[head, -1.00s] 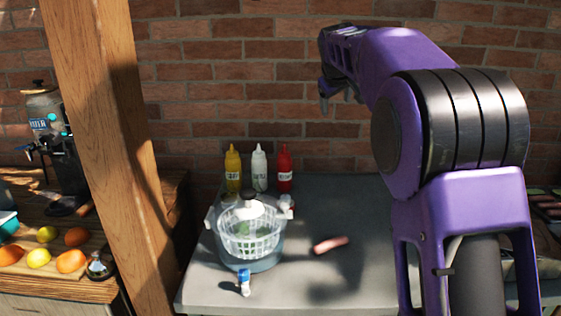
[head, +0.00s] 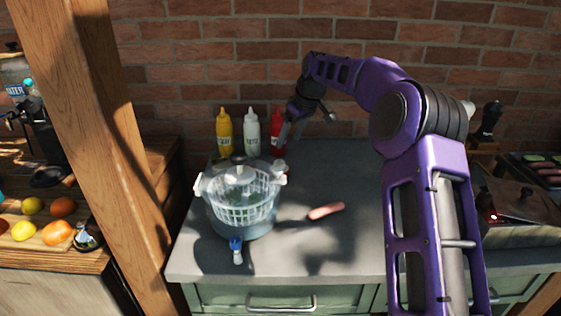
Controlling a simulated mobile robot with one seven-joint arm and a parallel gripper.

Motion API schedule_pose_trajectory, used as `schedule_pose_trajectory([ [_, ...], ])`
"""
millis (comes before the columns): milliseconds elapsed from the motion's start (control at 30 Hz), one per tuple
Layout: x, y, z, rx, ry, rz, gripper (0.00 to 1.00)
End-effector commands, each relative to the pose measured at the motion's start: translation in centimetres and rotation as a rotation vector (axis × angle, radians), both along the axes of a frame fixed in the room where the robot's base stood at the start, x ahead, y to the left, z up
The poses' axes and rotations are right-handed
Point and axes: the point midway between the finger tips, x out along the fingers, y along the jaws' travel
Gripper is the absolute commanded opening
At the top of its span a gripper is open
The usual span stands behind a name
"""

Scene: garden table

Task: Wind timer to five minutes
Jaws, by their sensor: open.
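I cannot make out a timer for certain in the head view. A small round silvery object (head: 87,235) sits at the right edge of the wooden board on the left, too small to identify. My gripper (head: 309,124) is open and empty. It hangs above the back of the grey counter (head: 350,250), in front of the brick wall and close to the red bottle (head: 277,130) in the picture. One finger partly overlaps that bottle.
A pot with a white basket (head: 243,208) stands on the counter, with a small blue-and-white item (head: 236,250) before it. A sausage (head: 326,211) lies to its right. Yellow (head: 224,135) and white bottles (head: 251,133) stand behind. A wooden post (head: 110,150) rises left. A grill (head: 520,205) stands right.

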Motion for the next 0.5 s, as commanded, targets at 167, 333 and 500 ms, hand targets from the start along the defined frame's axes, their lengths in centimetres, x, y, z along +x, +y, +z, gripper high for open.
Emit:
schedule_pose_trajectory([
  [167,1.0,1.2,-4.0,0.001,0.002,0.001,0.75],
  [333,1.9,2.0,-6.8,-0.001,0.0,0.001,0.75],
  [500,2.5,2.6,-8.7,0.001,-0.001,0.0,0.75],
])
